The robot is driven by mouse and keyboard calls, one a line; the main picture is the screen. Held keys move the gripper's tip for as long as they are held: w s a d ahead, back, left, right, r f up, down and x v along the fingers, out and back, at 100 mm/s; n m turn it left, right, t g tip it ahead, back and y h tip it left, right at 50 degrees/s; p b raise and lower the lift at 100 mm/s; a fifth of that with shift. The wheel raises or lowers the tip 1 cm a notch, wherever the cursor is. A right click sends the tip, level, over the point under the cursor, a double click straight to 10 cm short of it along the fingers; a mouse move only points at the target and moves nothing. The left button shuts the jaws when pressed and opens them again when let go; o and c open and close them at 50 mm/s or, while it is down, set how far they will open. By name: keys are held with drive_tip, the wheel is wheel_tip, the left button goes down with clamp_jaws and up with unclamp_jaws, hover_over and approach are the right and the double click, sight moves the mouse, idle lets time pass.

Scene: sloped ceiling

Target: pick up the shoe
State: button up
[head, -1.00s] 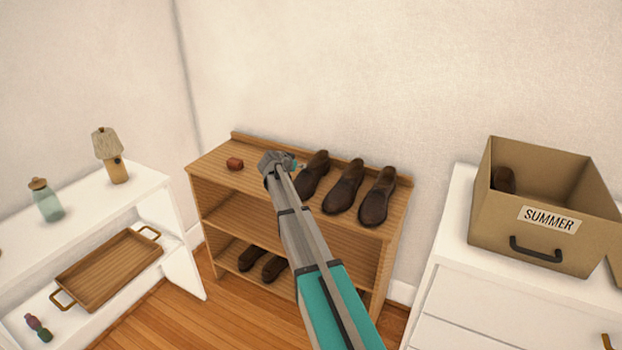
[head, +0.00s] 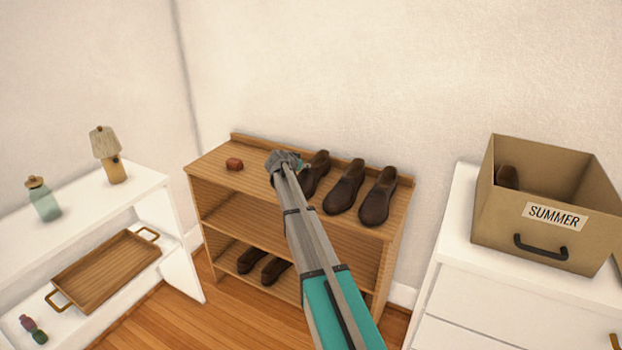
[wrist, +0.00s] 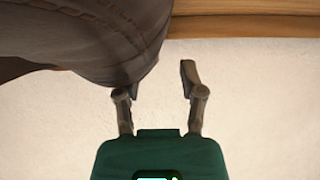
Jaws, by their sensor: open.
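Three dark brown shoes stand side by side on the top of a wooden shoe rack. The left shoe (head: 318,172) is partly hidden by my arm; the middle shoe (head: 344,187) and right shoe (head: 378,196) show clearly. My gripper (head: 284,160) is at the left shoe's left side, seen from behind my arm. In the wrist view, a large brown shoe (wrist: 95,35) fills the upper left, and my gripper (wrist: 160,80) has its two fingers apart. The left finger is at the shoe's edge; the space between the fingers looks empty. I cannot tell whether it touches.
A box labelled SUMMER (head: 560,240) stands on white drawers at right. A white shelf at left holds a lamp (head: 106,155), jar (head: 43,198) and tray (head: 105,270).

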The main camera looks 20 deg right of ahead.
drive_tip(key=shift+c, duration=0.2)
clamp_jaws()
drive_tip(key=shift+r, duration=0.1)
idle(0.4)
drive_tip(key=shift+r+p, duration=0.9)
drive_tip(key=shift+p, duration=0.15)
drive_tip(key=s+a+r+p, duration=0.2)
drive_tip(key=s+r+p, duration=0.3)
drive_tip(key=s, duration=0.1)
drive_tip(key=s+a+r+p, duration=0.3)
drive_tip(key=s+r+p, duration=0.3)
drive_tip(key=shift+s+a, duration=0.35)
drive_tip(key=shift+s, duration=0.05)
